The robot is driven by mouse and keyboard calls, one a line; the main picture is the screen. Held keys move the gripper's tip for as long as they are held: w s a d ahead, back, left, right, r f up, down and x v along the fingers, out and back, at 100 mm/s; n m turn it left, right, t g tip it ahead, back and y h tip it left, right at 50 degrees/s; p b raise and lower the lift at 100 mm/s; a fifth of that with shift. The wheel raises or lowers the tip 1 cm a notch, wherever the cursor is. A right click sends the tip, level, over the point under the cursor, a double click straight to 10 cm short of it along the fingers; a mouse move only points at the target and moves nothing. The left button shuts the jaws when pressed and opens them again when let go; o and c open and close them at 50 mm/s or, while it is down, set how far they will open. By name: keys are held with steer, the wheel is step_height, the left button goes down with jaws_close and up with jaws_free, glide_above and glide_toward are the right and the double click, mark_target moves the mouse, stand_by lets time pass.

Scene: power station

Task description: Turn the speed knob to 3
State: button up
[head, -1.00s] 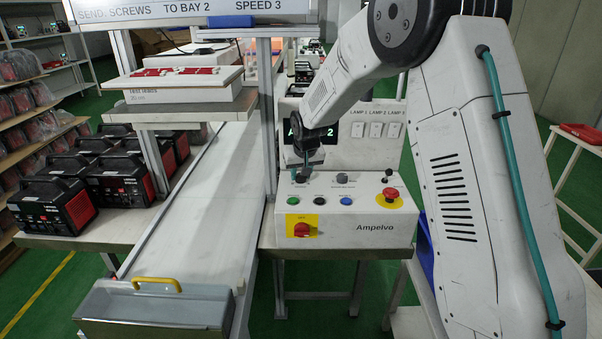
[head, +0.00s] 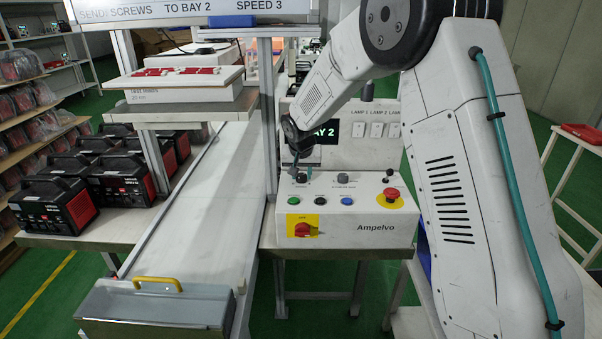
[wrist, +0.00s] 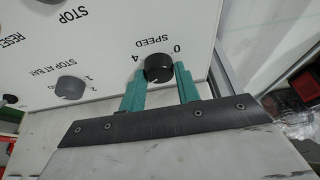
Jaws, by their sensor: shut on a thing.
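The black speed knob (wrist: 158,68) sits on the white control panel (wrist: 110,25) under the label SPEED, upside down in the wrist view. The marks 0 and 4 show beside it; the other marks are hidden. A short white line on the knob faces the lower left, but its exact setting is unclear. My gripper (wrist: 160,80) has its two green fingers on either side of the knob and is shut on it. In the head view my gripper (head: 302,175) is at the panel's back left, largely covering the knob.
A grey STOP AT BAY knob (wrist: 70,87) is beside the speed knob. Push buttons (head: 320,201), a red emergency stop (head: 391,195) and a red rotary switch (head: 302,230) share the panel. A display (head: 322,134) reads BAY 2. A sign (head: 190,12) reads SPEED 3. A metal post (head: 268,120) stands close left.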

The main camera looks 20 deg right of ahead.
steer(key=o, duration=1)
steer(key=shift+c, duration=0.2)
steer(key=v, duration=0.7)
steer(key=shift+r, duration=0.35)
steer(key=shift+s+a, duration=0.1)
steer(key=shift+s, duration=0.05)
steer(key=shift+n+g, duration=0.6)
steer(key=shift+g, duration=0.2)
steer(key=s, duration=0.1)
steer(key=s+f, duration=0.2)
steer(key=s, duration=0.1)
steer(key=shift+s+d+f, duration=0.1)
steer(key=shift+d+f, duration=0.05)
steer(key=shift+d, duration=0.1)
steer(key=s, duration=0.3)
steer(key=shift+s+d+r+n+g, duration=0.2)
steer(key=shift+s+r+n+g, duration=0.1)
steer(key=shift+g, duration=0.1)
steer(key=s+d+r, duration=0.1)
steer(key=s+r, duration=0.2)
steer(key=s, duration=0.9)
steer(key=s+r+n+y, duration=0.1)
steer(key=s+r, duration=0.3)
steer(key=s, duration=0.9)
steer(key=s+d+r, duration=0.1)
steer(key=s+r, duration=0.2)
steer(key=s, duration=1)
steer(key=shift+d+r+n, duration=0.35)
steer(key=shift+r+n, duration=0.05)
